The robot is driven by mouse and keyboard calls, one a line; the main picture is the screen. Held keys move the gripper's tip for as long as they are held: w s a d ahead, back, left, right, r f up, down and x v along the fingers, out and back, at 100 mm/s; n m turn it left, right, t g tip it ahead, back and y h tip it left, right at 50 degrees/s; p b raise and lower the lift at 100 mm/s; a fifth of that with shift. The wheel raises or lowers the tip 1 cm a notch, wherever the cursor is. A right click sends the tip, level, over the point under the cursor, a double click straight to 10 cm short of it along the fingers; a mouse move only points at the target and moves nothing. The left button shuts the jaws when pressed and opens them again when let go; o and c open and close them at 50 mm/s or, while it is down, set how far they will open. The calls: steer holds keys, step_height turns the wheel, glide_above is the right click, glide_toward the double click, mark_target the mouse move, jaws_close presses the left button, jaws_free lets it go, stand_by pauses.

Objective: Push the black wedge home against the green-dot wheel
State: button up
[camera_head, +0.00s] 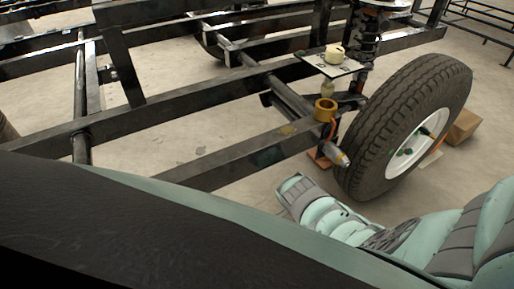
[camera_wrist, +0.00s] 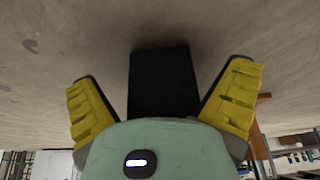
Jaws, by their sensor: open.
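In the wrist view my gripper (camera_wrist: 160,76) is open, its two yellow-padded fingers spread wide. A black block (camera_wrist: 160,96), which looks like the black wedge, shows between the fingers close to the floor, with a gap on either side. Its lower end is hidden behind my gripper's body. In the head view a wheel (camera_head: 365,140) with a black tyre and white rim stands upright at the right, with small green marks near its hub. I cannot make out the black wedge or my fingers in the head view. The wheel's contact with the wedge is not visible.
A dark steel frame (camera_head: 180,107) crosses the head view. A brown block (camera_head: 463,127) lies on the floor behind the wheel. A small tray (camera_head: 332,66) with a light cup sits near the spring (camera_head: 368,35). An orange-brown bar (camera_wrist: 258,130) stands right of my fingers.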

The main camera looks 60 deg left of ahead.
steer(key=shift+w+a, duration=0.1)
steer(key=shift+w, duration=0.05)
steer(key=shift+c, duration=0.3)
steer(key=c, duration=1.2)
steer(key=shift+c, duration=0.2)
steer(key=shift+w+d, duration=0.2)
